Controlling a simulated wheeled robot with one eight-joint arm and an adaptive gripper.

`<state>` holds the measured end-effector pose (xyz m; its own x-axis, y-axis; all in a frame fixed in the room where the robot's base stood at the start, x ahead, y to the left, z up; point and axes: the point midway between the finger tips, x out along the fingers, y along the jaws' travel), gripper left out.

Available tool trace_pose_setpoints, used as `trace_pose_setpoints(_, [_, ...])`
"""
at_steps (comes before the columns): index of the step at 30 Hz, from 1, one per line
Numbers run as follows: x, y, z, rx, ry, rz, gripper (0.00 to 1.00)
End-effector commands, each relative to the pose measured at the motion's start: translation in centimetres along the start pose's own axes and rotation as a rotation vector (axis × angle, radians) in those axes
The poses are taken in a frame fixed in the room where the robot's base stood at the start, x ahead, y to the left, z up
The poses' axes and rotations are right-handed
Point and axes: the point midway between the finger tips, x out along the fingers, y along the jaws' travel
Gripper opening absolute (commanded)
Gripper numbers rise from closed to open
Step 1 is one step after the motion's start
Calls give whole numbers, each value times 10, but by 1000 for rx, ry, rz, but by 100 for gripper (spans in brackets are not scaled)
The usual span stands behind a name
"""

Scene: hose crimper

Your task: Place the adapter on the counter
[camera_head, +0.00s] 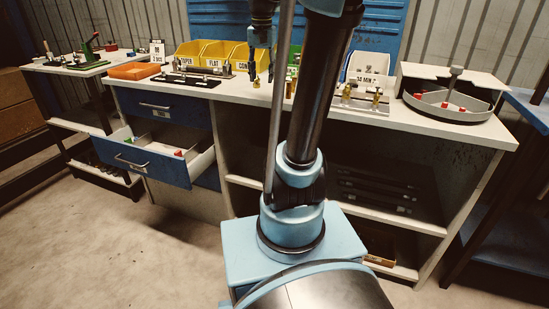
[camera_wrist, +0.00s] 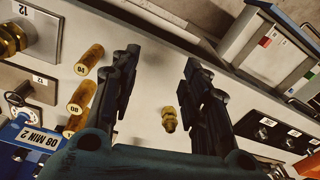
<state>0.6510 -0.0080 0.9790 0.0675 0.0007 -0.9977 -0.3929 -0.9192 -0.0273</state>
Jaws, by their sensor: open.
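The adapter (camera_wrist: 169,120) is a small brass fitting. In the wrist view it shows against the pale counter top (camera_wrist: 150,65), between my gripper's two dark fingers and clear of both. My gripper (camera_wrist: 160,62) is open and empty, pointing down over the counter. In the head view my gripper (camera_head: 261,72) is above the white counter (camera_head: 230,92), in front of the yellow bins. A small brass piece, seemingly the adapter (camera_head: 256,84), shows just below the fingers. Whether it stands upright or lies tilted is hard to tell.
Labelled brass cylinders (camera_wrist: 88,60) stand left of my fingers in the wrist view. Yellow bins (camera_head: 215,54) line the counter's back. A round divided tray (camera_head: 447,105) is at the right. A blue drawer (camera_head: 150,160) hangs open below, at the left.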

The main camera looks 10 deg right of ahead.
Motion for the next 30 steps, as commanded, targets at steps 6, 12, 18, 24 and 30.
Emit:
trace_pose_setpoints(6, [41, 27, 66, -111, 32, -11, 42])
trace_pose_setpoints(12, [87, 50, 121, -215, 62, -17, 42])
trace_pose_setpoints(18, [140, 70, 171, -316, 93, -21, 42])
trace_pose_setpoints(24, [183, 85, 204, -394, 117, -22, 42])
trace_pose_setpoints(30, [201, 85, 218, -426, 126, -22, 42])
